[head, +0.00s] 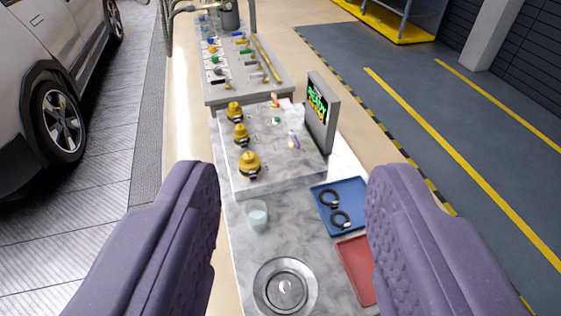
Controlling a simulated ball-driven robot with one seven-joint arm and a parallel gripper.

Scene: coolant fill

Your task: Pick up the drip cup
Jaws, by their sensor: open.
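The drip cup (257,215) looks like a small translucent, pale cup. It stands upright on the light marbled bench top (250,245), in front of the block with yellow caps. My gripper (292,190) is open and empty, with its two purple padded fingers wide apart at the left and right of the picture. The cup shows in the gap between them, nearer the left finger, and neither finger appears to touch it. How far the fingers are above the cup is hard to tell.
A round metal dish (285,287) lies in front of the cup. A blue tray (341,204) with black rings and a red tray (357,268) are at right. Behind stand a block with yellow caps (249,163) and a small screen (319,112). A car (50,85) is at left.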

